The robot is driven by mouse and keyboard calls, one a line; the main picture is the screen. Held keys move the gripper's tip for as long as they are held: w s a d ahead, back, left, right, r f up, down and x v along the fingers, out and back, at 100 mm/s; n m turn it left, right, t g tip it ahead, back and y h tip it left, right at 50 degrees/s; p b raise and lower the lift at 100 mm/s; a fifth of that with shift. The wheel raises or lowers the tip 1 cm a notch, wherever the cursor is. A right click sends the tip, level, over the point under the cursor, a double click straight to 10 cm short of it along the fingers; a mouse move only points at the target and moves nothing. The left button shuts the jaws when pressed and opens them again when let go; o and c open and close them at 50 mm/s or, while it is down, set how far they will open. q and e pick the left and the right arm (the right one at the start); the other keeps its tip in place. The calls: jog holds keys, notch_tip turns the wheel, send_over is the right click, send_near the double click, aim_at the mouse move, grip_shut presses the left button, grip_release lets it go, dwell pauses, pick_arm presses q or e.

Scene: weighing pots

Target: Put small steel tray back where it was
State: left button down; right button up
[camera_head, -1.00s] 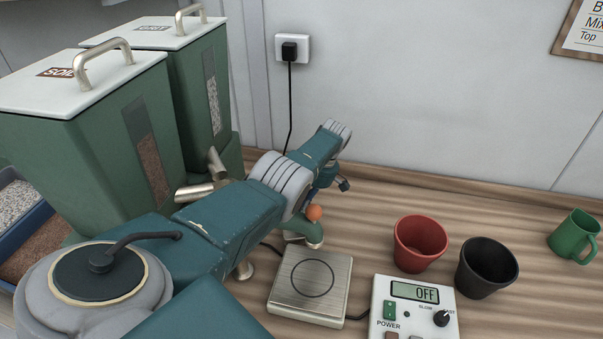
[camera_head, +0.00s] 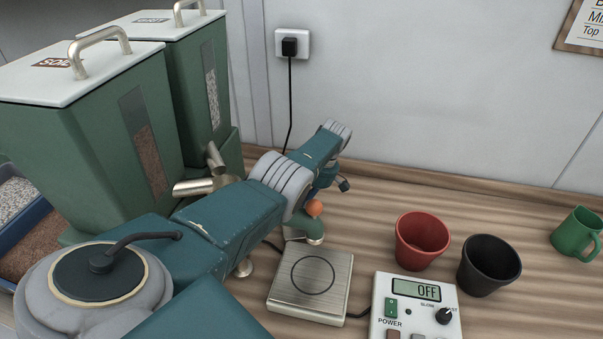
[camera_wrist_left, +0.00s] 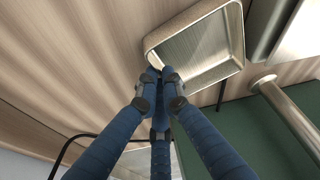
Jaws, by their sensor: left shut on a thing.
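The small steel tray (camera_wrist_left: 200,45) is a shallow, rectangular metal tray with a raised rim, in the upper middle of the left wrist view. My left gripper (camera_wrist_left: 160,75) has its blue fingers shut on the tray's near rim at a corner. The tray looks empty and lies over the wooden bench; I cannot tell whether it touches the wood. In the head view my left arm reaches from the lower left toward the wall, hiding the tray and most of the gripper. My right gripper is not in view.
Two green bins (camera_head: 85,165) with spouts stand at the left. A weighing plate (camera_head: 310,283), a control box (camera_head: 414,310), a red pot (camera_head: 421,240), a black pot (camera_head: 488,266) and a green mug (camera_head: 576,234) are on the bench. The bench beyond the pots is clear.

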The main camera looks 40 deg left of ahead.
pick_arm(q)
jog(key=shift+f, duration=0.15)
jog(key=c, duration=1.8)
grip_release()
jog(key=shift+c, duration=0.2)
jog(key=v, duration=1.2)
